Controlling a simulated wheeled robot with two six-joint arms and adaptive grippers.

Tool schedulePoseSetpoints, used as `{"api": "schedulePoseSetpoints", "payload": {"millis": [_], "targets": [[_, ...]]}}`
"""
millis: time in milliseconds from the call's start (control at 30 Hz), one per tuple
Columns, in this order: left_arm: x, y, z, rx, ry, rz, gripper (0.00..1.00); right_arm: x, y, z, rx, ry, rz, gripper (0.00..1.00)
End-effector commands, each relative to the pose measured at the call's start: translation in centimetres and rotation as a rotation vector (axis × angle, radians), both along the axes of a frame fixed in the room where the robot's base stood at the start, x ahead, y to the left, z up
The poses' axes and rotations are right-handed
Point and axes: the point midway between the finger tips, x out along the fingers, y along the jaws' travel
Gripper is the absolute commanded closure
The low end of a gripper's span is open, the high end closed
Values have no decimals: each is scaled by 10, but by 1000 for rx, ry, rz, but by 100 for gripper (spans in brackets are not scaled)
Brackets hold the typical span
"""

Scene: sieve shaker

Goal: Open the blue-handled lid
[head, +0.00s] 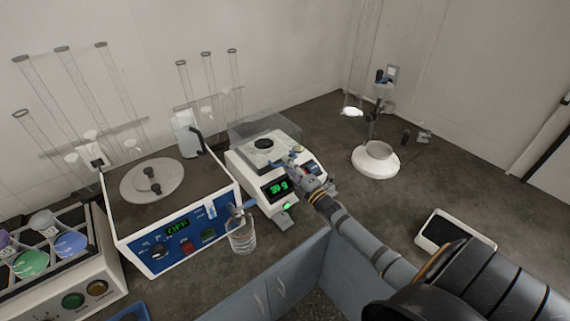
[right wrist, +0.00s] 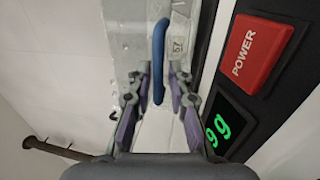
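The blue handle (right wrist: 158,55) shows in the right wrist view as an upright loop beside a clear panel (right wrist: 127,35), which seems to be part of the lid. In the head view, a clear cover (head: 265,122) stands over the white balance (head: 258,170); its blue handle is hard to make out behind my gripper. My right gripper (head: 289,163) is at the balance, above its front. In the right wrist view its two fingers (right wrist: 158,80) are apart, with the lower part of the handle between them and gaps on both sides. My left gripper is not in view.
A blue-fronted machine with a round plate (head: 152,180) stands left of the balance. A glass beaker (head: 242,238) is near the counter's front edge. A white stand (head: 375,160) is right; the counter between is clear.

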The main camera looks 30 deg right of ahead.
Motion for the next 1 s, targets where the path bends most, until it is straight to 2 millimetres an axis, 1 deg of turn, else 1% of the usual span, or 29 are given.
{"api": "schedulePoseSetpoints", "payload": {"millis": [33,100,133,233,400,433,567,1000], "targets": [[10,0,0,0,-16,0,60,6,0,1,1,-2,-1,81],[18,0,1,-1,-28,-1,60,12,1,3,0,-1,0,81],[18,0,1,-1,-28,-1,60,14,1,3,0,-1,0,81],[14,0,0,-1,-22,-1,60,16,1,3,0,1,0,81],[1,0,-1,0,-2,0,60,16,1,3,0,1,0,81],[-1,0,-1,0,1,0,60,16,1,3,0,1,0,82],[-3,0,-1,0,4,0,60,16,1,3,0,1,0,100],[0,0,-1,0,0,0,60,15,1,3,0,1,0,100]]}}
